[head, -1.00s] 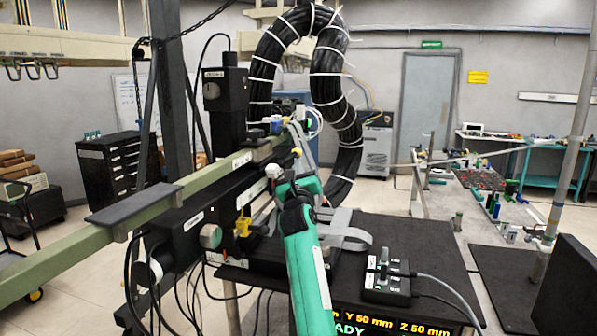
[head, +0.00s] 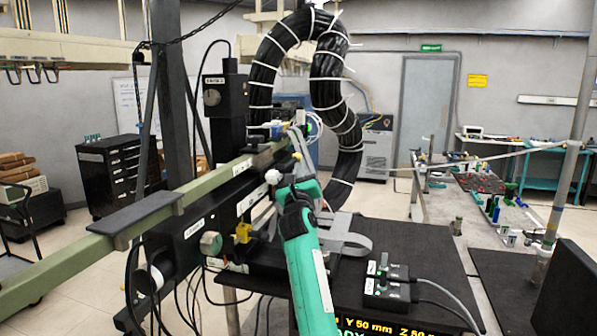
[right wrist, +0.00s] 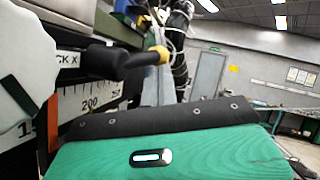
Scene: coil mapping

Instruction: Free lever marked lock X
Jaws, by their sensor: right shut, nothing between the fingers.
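The lever marked lock X (right wrist: 135,60) is in the right wrist view, at the upper left. It has a dark arm reaching right from a dark hub and a yellow tip. A label (right wrist: 68,58) beside it reads "CK X", partly cut off. In the head view a yellow part (head: 243,232) shows on the black rig; I cannot tell if it is the same lever. My right gripper (head: 287,194) is shut and empty, beside the rig's front face. Its fingertips are hard to make out, and contact with the lever cannot be seen. My left gripper is out of view.
A long green beam (head: 100,240) crosses the left side. A thick black cable loop (head: 330,80) rises behind the rig. A control box with knobs (head: 387,287) sits on the dark table (head: 425,240) to the right. A numbered scale (right wrist: 95,100) lies below the lever.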

